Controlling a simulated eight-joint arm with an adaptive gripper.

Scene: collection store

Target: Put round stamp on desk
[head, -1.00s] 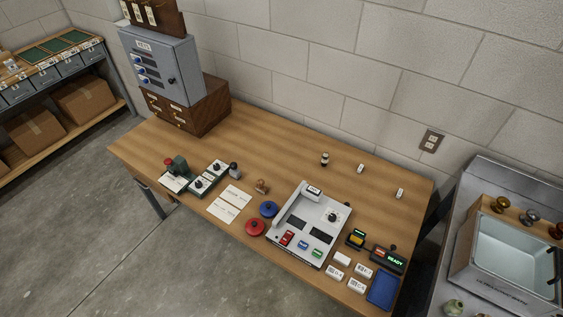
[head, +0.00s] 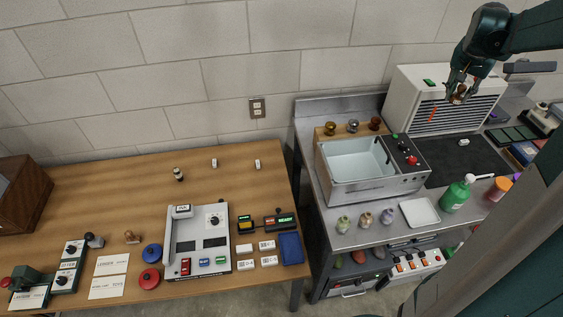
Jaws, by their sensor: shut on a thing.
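My gripper (head: 459,87) is at the top right, raised in front of the white louvred unit. It is shut on a small gold-brown object (head: 458,94), partly covered by the fingers; it looks rounded and may be the round stamp, but it is too small to be sure. The wooden desk (head: 110,190) fills the left side, well away from my gripper. On it are a small wooden-handled stamp (head: 131,237) and a dark-knobbed piece (head: 94,240).
The desk also holds a grey device (head: 196,262), red (head: 150,279) and blue (head: 152,252) round pads, cards and a blue tray (head: 290,248). Its back middle is mostly clear. A metal bench with a basin (head: 352,160) and green bottle (head: 456,196) stands between desk and gripper.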

